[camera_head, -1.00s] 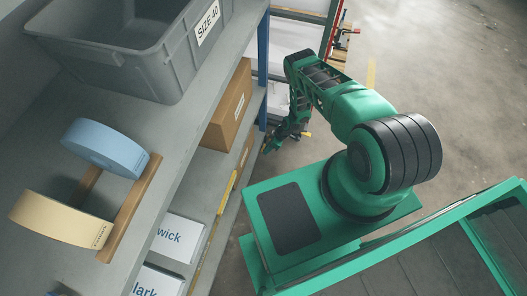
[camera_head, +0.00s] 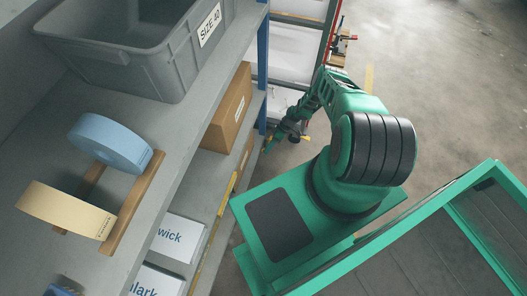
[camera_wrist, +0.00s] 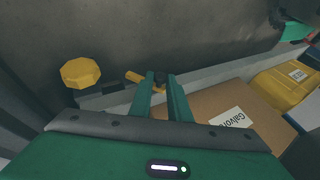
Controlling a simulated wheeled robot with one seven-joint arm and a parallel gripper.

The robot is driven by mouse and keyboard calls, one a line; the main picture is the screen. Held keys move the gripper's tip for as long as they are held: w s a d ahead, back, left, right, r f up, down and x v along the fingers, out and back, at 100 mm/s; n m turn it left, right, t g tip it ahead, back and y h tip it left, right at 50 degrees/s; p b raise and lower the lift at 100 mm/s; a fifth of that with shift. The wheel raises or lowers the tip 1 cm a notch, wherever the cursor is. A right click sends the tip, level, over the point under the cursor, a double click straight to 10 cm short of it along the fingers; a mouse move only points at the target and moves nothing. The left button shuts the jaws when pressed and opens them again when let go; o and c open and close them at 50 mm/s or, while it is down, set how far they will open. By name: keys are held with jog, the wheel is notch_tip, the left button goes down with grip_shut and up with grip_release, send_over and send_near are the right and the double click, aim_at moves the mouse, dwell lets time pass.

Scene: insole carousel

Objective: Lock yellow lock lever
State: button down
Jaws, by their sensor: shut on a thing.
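The yellow lock lever (camera_wrist: 134,77) shows in the wrist view as a short yellow bar running to the fingertips, beside a dark fitting on a grey rail. My gripper (camera_wrist: 160,80) has its two green fingers close together around a small dark and yellow part there, which looks like the lever's end. The fingers hide much of it. In the head view my gripper (camera_head: 270,147) is small, low beside the shelf's blue post. I cannot make out the lever's angle in the head view.
A yellow knob (camera_wrist: 80,72) stands left of the fingers. Floor (camera_head: 440,110) at right is clear.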

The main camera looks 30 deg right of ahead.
jog(key=shift+w+d, duration=0.1)
jog(key=shift+d, duration=0.3)
jog(key=c, duration=1.7)
grip_release()
jog(key=shift+o, duration=0.3)
jog(key=shift+a, duration=0.15)
jog(key=s+a+r, duration=0.4)
jog(key=a+r, duration=0.7)
